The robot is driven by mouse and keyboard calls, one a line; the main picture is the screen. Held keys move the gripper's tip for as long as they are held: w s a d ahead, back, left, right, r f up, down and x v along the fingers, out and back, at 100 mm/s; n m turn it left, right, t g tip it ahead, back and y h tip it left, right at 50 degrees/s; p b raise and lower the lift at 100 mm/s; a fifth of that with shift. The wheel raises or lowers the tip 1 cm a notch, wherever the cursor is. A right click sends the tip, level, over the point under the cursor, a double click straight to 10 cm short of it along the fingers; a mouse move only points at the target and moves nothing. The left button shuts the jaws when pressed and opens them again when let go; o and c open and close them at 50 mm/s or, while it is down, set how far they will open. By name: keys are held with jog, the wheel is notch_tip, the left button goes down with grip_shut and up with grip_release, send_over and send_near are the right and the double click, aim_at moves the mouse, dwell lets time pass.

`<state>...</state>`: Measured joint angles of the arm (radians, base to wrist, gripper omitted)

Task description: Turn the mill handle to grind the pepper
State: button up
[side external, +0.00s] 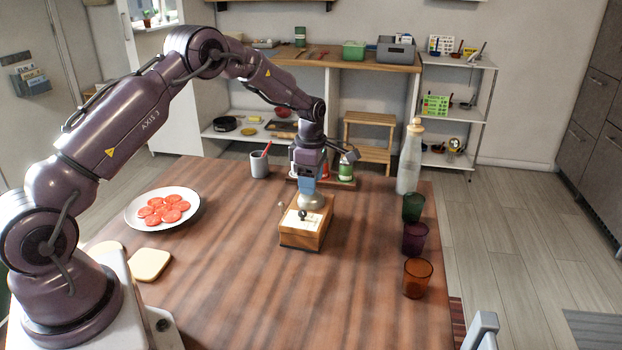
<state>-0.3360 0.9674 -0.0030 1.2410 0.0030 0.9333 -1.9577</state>
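The mill is a wooden box (302,237) with a pale top and a rounded metal cap (311,201), standing upright near the middle of the table. A dark knob (303,215) shows at the top of the box, and I cannot tell whether it belongs to the handle. My gripper (309,188) points down right over the metal cap, touching it or very close to it. The fingers are small and partly merged with the mill, so their opening and any grip on the handle are unclear. No separate crank arm can be made out.
A plate of red slices (162,208) and a bread slice (150,264) lie at left. A grey cup (259,165) and a small rack with jars (345,172) stand behind. A bottle (409,165) and green, purple and orange glasses (417,278) line the right edge. The front table is clear.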

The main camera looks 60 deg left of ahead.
jog(key=shift+m, duration=0.3)
